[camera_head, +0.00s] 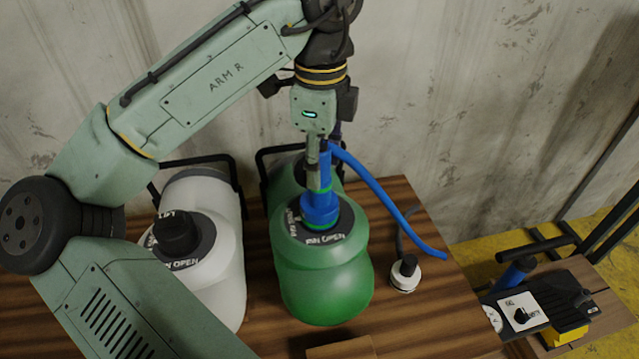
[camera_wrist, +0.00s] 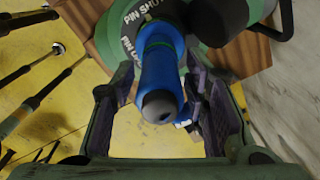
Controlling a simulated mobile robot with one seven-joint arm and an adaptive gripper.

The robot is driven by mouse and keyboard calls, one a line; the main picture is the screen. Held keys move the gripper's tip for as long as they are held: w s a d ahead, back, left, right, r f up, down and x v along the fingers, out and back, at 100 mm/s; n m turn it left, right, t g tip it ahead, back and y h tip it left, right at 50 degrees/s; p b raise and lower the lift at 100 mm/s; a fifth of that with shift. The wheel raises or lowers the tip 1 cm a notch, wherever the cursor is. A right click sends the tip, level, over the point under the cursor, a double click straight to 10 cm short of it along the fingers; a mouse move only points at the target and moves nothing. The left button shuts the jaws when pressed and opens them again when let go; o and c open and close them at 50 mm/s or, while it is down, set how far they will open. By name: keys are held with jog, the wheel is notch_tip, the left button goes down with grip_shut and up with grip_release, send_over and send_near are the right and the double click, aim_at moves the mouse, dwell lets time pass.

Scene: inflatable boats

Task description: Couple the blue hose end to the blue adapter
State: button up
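An upright blue fitting (camera_head: 320,205) with green bands stands on the dark collar of the green canister (camera_head: 325,285). It has a wide lower part and a narrower upper part, seemingly adapter and hose end stacked; I cannot tell whether they are locked. In the wrist view the fitting (camera_wrist: 158,72) points toward the camera with a dark, holed tip. My gripper (camera_head: 313,160) is over its upper part. In the wrist view my gripper's fingers are apart on both sides of the tip, with gaps visible. A blue hose (camera_head: 385,205) runs from behind my gripper down to the right.
A white canister (camera_head: 215,270) with a black cap stands left of the green one on the wooden table (camera_head: 430,325). A small white knobbed part (camera_head: 405,275) lies to the right. A lower side table holds a blue-and-black item (camera_head: 515,275). The wall is close behind.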

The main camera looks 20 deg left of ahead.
jog(key=shift+o, duration=0.6)
jog(key=shift+r, duration=0.15)
notch_tip(320, 180, up, 7)
jog(key=shift+s+r, duration=0.15)
